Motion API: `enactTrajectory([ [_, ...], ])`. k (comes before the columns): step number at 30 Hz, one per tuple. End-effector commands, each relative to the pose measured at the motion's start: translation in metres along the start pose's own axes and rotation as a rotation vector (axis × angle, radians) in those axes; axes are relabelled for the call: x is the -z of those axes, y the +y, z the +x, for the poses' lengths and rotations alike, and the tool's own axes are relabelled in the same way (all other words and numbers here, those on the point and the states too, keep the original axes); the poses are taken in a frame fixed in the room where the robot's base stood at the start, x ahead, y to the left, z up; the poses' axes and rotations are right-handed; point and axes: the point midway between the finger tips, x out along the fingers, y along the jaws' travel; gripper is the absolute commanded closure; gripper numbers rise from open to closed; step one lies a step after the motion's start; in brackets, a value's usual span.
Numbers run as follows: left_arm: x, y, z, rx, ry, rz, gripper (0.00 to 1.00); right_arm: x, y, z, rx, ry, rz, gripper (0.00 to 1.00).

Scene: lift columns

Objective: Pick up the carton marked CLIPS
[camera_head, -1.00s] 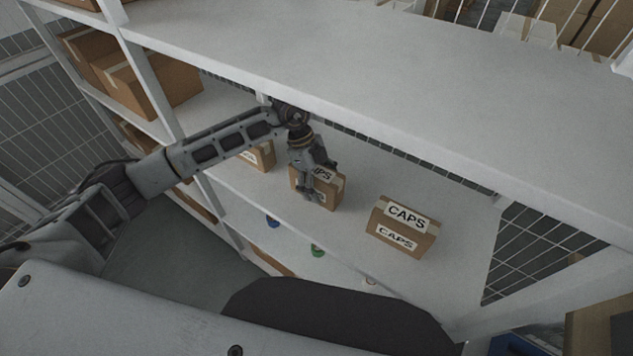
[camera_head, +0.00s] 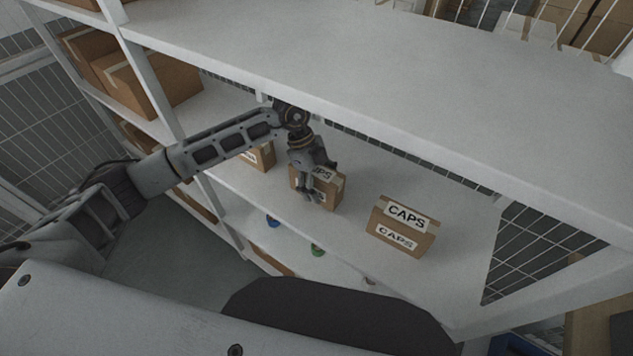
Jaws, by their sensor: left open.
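A brown carton (camera_head: 333,188) stands on the middle shelf, with a white label ending in "IPS" that is partly hidden behind my gripper. My left gripper (camera_head: 314,194) is open, with its fingers pointing down at the front of this carton. I cannot tell whether the fingers touch it. A second carton (camera_head: 402,227), marked CAPS on its top and front, stands to the right. A third carton (camera_head: 266,156) stands to the left, partly hidden behind my arm, and its label cannot be read. My right gripper is not in view.
The upper shelf board (camera_head: 400,75) runs over the cartons, close above my left wrist. A white upright (camera_head: 150,80) stands on the left, with larger boxes (camera_head: 150,85) beyond it. Bare shelf lies between the middle and CAPS cartons.

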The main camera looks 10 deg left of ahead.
Motion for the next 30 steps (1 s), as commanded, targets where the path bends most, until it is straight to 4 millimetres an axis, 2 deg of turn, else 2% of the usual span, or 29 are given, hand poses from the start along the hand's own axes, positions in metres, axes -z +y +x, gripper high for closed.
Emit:
enactTrajectory([
  [9,-0.0001,0.0000,0.0004,0.000,0.000,0.000,0.24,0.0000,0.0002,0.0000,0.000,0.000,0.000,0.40],
  [20,-0.0001,0.0000,0.0003,0.000,0.000,0.000,0.70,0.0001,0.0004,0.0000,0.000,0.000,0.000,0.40],
  [30,0.0004,-0.0003,-0.0009,0.001,0.000,0.000,0.70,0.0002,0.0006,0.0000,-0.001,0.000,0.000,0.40],
])
